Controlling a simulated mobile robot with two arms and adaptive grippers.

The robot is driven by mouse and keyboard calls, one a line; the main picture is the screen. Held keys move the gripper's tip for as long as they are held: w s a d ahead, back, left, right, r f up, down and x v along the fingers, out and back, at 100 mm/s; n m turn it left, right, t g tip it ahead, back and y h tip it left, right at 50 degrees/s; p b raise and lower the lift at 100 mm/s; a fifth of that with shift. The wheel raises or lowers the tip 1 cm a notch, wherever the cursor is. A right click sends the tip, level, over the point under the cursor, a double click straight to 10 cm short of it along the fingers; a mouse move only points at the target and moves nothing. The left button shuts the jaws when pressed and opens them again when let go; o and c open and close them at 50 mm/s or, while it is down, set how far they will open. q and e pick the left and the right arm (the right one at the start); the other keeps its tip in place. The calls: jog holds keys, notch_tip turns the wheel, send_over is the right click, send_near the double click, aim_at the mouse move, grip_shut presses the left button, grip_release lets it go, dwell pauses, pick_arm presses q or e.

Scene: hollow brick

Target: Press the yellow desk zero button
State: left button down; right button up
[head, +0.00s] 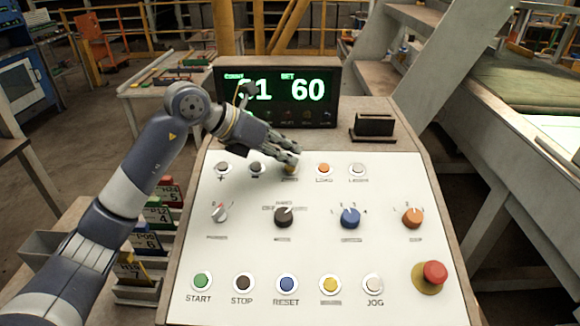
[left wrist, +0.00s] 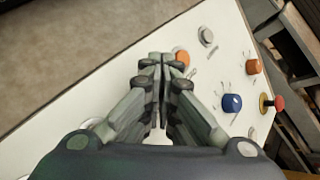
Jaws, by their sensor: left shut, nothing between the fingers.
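The yellow zero button (head: 290,170) sits in the top row of the white sloping desk panel (head: 330,260), third from the left. My left gripper (head: 292,154) is shut and empty, with its fingertips right at this button and covering part of it. I cannot tell whether they touch it. In the left wrist view the shut fingers (left wrist: 164,62) point at the panel and hide the yellow button, just beside the orange button (left wrist: 181,58). My right gripper is not in view.
The orange load button (head: 324,168) is close on the right, a dark button (head: 256,167) on the left. Knobs and a lower row with another yellow button (head: 330,285) lie nearer. A red mushroom button (head: 434,273) is at right. The counter display (head: 285,92) stands behind.

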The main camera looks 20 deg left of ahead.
aim_at(288, 177)
pick_arm(q)
jog(key=shift+w+f+b, duration=0.1)
jog(key=shift+f+b, duration=0.25)
jog(key=shift+f, duration=0.05)
dwell(0.6)
jog(key=shift+s+r+p, duration=0.2)
jog(key=shift+r+p, duration=0.3)
jog(key=shift+r, duration=0.3)
jog(key=r+p, duration=0.1)
jog(key=r, duration=0.1)
jog(key=s+r+p, duration=0.1)
jog(key=r+p, duration=0.1)
jog(key=shift+s+d+r, duration=0.15)
jog(key=shift+d+r, duration=0.05)
jog(key=shift+r, duration=0.2)
dwell(0.5)
